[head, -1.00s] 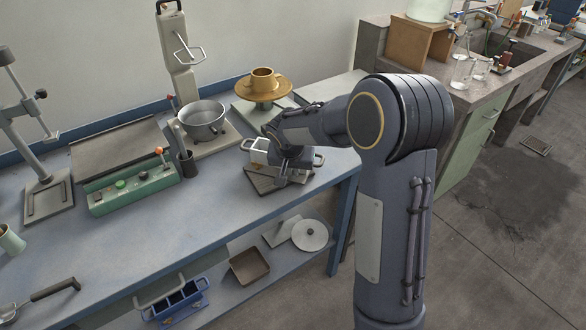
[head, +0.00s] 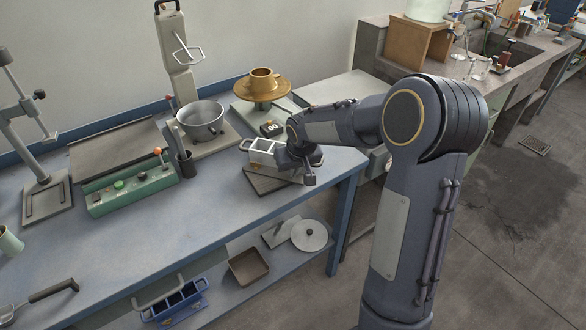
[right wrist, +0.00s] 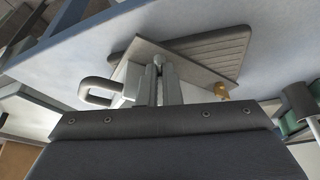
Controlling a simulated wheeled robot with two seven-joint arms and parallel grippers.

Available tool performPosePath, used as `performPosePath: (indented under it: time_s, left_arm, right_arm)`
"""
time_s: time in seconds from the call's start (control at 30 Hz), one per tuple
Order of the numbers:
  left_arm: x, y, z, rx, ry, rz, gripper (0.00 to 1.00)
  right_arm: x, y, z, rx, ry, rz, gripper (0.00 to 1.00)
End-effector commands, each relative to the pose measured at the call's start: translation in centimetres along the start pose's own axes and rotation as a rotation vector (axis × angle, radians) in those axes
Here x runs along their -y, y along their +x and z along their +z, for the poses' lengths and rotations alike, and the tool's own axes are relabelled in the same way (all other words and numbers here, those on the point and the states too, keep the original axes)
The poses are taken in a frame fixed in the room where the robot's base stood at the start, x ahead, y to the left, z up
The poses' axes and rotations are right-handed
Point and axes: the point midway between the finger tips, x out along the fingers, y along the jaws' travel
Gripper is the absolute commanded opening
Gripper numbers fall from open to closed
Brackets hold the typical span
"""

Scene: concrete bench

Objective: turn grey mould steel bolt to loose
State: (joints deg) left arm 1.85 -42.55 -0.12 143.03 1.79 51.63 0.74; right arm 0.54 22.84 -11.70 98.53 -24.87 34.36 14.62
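The grey steel mould (head: 262,147), a box with looped handles, sits at the right end of the blue bench. It also shows in the right wrist view, with one handle (right wrist: 95,91) at its left. My right gripper (head: 304,172) is at the mould's right side. In the right wrist view its fingers (right wrist: 159,70) are close together, with the small rounded grey bolt (right wrist: 158,59) between their tips. A brass-coloured bolt (right wrist: 221,90) shows to the right of them. My left gripper is not in view.
A dark ribbed plate (head: 268,184) lies under the mould's near side. A metal pot (head: 203,118), a brass cup on a round stand (head: 262,85) and a green control box (head: 130,187) stand to the left and behind.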

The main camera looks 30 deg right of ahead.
Motion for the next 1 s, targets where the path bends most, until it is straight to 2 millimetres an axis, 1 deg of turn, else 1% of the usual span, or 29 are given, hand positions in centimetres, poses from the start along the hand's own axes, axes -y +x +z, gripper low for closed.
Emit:
performPosePath:
  time_s: [0.3, 0.7, 1.0]
  left_arm:
    - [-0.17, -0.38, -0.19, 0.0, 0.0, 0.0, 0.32]
    - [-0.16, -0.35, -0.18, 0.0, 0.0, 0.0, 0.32]
    - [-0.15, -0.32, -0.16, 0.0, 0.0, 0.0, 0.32]
  right_arm:
    - [-0.53, -0.03, -0.1, 0.0, -0.271, -0.115, 0.0]
    - [-0.77, 0.1, -0.26, -0.001, -0.607, -0.252, 0.0]
    - [-0.84, 0.13, -0.37, 0.0, -0.777, -0.322, 0.0]
